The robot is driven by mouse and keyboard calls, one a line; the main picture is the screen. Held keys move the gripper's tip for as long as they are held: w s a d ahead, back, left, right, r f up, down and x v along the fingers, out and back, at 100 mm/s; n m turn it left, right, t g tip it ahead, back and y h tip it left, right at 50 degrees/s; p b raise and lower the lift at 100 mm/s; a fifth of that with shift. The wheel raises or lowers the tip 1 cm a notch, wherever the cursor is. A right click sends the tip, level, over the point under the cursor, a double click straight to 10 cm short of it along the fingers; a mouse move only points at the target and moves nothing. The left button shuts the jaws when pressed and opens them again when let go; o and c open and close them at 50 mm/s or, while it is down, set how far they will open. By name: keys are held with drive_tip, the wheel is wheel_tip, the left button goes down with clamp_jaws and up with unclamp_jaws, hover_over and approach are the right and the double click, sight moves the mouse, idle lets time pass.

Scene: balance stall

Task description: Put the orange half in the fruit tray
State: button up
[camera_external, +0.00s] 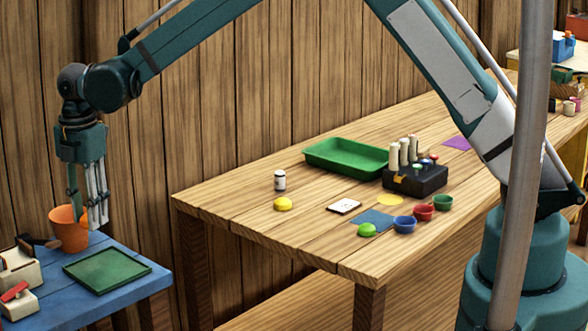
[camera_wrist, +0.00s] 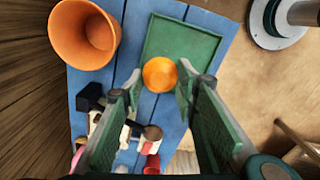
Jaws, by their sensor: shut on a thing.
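The orange half (camera_wrist: 159,74) shows in the wrist view as a round orange piece between my fingertips. My gripper (camera_wrist: 160,80) is shut on it, above the blue table. In the external view my gripper (camera_external: 88,222) points down beside the orange cup, and I cannot make out the orange half there. A flat dark green tray (camera_external: 107,270) lies on the blue table, just right of my gripper; it also shows in the wrist view (camera_wrist: 182,40), beyond the orange half. A deeper green tray (camera_external: 345,157) stands on the wooden table. I cannot tell which is the fruit tray.
The orange cup (camera_external: 66,232) stands close to my fingers, at the upper left in the wrist view (camera_wrist: 84,35). Cream and red items (camera_external: 18,280) crowd the blue table's left. The wooden table holds a black rack (camera_external: 416,181), small bowls, a bottle and coloured pieces.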

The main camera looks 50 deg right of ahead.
hover_over(95, 264)
drive_tip(key=shift+f, duration=3.05)
drive_tip(key=shift+f+b, duration=0.35)
drive_tip(key=shift+f, duration=1.55)
drive_tip(key=shift+f, duration=0.15)
drive_tip(key=o, duration=0.8)
wheel_tip(95, 264, up, 12)
drive_tip(key=shift+r+p, duration=0.2)
drive_tip(key=shift+p, duration=0.2)
drive_tip(key=shift+d, duration=0.1)
